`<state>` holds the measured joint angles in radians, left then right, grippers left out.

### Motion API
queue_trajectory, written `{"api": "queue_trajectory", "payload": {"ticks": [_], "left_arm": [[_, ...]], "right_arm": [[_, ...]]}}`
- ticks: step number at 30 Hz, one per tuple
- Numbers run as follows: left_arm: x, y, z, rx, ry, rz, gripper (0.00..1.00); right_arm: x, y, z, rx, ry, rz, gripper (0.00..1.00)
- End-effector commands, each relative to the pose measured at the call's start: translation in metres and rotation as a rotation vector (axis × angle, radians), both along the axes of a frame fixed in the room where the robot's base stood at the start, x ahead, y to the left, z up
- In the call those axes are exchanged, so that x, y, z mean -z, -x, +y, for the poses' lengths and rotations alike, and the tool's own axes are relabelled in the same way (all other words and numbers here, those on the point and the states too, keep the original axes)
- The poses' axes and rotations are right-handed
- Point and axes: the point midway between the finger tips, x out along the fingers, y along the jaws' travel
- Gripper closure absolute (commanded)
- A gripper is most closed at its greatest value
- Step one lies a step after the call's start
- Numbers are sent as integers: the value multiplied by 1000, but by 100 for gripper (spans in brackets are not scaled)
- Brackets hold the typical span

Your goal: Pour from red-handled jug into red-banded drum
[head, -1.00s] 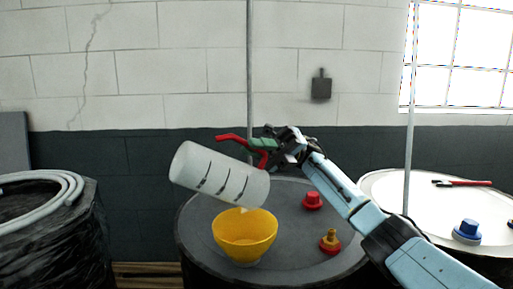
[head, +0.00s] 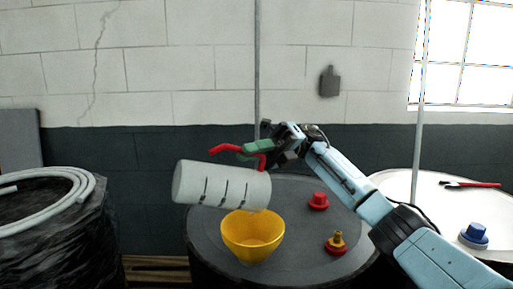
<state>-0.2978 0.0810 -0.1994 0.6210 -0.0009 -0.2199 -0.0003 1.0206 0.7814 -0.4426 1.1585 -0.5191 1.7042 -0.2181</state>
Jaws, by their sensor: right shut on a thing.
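The white jug (head: 222,185), with dark marks on its side, is held in the air, lying nearly level with its right end slightly lower. Its red handle (head: 224,149) is on top. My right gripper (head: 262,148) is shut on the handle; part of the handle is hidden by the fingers. The jug's right end is just above a yellow funnel (head: 252,238) on the dark drum (head: 300,225). I see no stream of liquid. A red cap (head: 318,201) and a red-and-brass fitting (head: 336,243) are on this drum's top; no red band shows. My left gripper is out of view.
A thin grey pole (head: 257,60) rises behind the jug. At right, a white-topped drum (head: 405,188) bears a blue cap (head: 474,236) and a red-handled tool (head: 470,184). At left, a black-wrapped drum (head: 60,245) carries a pale hose (head: 85,185).

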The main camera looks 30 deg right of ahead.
Motion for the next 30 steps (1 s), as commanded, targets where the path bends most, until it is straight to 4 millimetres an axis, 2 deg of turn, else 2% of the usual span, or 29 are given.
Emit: {"api": "queue_trajectory", "payload": {"ticks": [11,24,30], "left_arm": [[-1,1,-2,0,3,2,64],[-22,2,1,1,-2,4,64],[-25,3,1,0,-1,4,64]], "right_arm": [[0,0,1,0,9,0,100],[-1,-4,23,0,166,26,100],[2,-4,27,1,199,31,100]]}}
